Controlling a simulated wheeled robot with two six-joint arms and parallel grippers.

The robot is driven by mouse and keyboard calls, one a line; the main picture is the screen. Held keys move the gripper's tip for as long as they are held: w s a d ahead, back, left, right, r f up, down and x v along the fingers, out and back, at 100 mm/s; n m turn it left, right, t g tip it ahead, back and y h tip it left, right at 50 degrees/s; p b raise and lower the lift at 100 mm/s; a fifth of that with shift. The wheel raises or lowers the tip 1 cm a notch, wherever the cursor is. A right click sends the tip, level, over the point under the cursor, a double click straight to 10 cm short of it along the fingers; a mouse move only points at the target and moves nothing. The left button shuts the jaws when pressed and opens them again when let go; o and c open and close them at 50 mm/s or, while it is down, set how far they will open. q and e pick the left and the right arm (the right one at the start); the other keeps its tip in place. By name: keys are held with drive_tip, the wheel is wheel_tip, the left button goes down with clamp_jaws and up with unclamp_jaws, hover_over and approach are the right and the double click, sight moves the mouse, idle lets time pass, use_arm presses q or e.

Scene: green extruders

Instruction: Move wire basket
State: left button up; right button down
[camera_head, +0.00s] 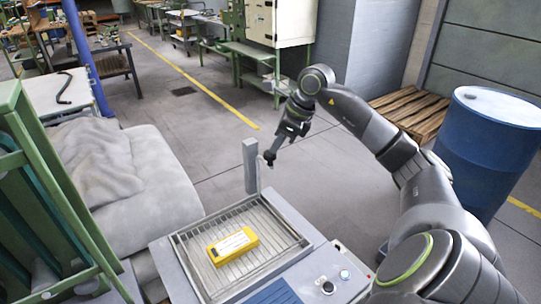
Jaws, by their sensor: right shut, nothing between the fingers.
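A shallow wire basket (270,220) sits on top of a grey machine with a control panel. A yellow box (233,246) with a pale label lies in the basket. My right gripper (269,158) is beyond the basket's far edge and appears higher than it, beside a grey upright post (250,166). It is shut and empty, and points down. I cannot tell whether it touches the post. My left gripper is not in view.
A blue barrel (485,145) and wooden pallets (408,112) stand at the right. A green frame (45,200) and a grey covered block (125,170) stand at the left. The machine's front panel (325,275) has buttons. Open floor lies behind the machine.

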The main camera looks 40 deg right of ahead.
drive_tip(key=shift+f, duration=0.1)
wheel_tip(320, 180, down, 9)
drive_tip(key=b, duration=0.8)
drive_tip(key=shift+d+f, duration=0.1)
drive_tip(key=shift+s+d+r+b, duration=0.3)
drive_tip(key=shift+s+d, duration=0.1)
drive_tip(key=shift+s, duration=0.2)
drive_tip(key=shift+s+d+r+b, duration=0.15)
drive_tip(key=shift+s+d+r, duration=0.15)
drive_tip(key=shift+s, duration=0.3)
